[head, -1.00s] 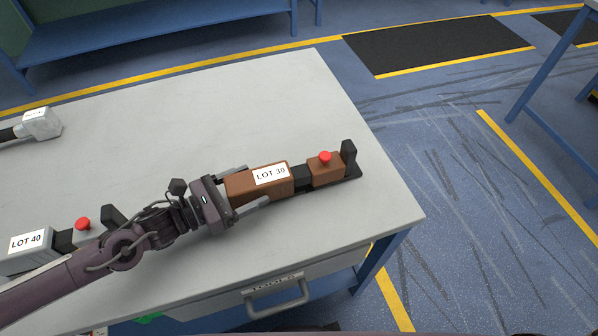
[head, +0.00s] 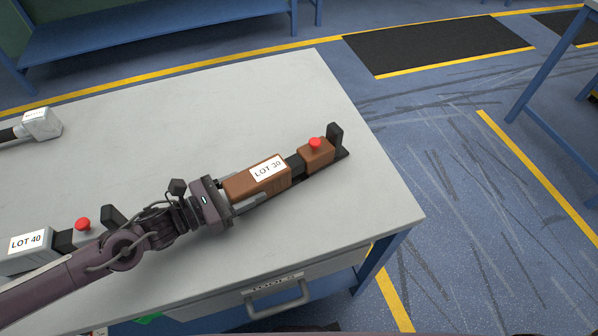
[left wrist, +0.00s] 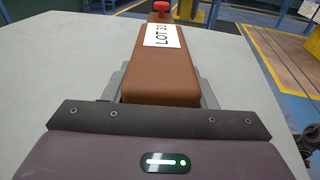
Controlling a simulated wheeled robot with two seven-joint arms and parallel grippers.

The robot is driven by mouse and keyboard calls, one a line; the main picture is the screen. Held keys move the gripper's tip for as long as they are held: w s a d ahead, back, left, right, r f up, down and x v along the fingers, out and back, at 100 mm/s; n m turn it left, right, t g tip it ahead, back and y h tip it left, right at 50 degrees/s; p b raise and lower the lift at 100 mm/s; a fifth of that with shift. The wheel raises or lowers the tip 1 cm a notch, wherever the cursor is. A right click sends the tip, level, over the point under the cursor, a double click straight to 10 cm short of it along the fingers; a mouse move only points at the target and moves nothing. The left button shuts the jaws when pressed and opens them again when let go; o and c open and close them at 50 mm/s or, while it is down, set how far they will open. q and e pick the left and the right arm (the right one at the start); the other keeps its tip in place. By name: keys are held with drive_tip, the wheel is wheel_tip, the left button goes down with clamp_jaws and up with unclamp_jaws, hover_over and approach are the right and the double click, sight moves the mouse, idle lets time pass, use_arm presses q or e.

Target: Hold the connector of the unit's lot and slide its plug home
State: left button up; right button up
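The brown LOT 30 connector (head: 243,187) lies on the table, angled up to the right. A black piece (head: 294,164) joins its labelled block to a smaller brown block (head: 317,155) with a red button, on a black base with an upright black end. My left gripper (head: 247,191) has its fingers along both sides of the labelled block and looks shut on it; the far finger is mostly hidden in the head view. The left wrist view shows the block (left wrist: 160,85) between the fingers. A grey LOT 40 connector (head: 30,258) lies at the left, partly behind my left arm. My right gripper is out of view.
A pale block with a black handle (head: 42,123) lies at the table's left. The grey table (head: 200,110) is clear behind the connector; its right edge is close beyond the connector's end. A drawer marked TOOLS (head: 275,295) is below the front edge.

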use_arm(q)
drive_tip(key=c, duration=0.4)
drive_tip(key=shift+s+f+b, duration=0.1)
drive_tip(key=shift+f+b, duration=0.1)
drive_tip(key=shift+b, duration=0.1)
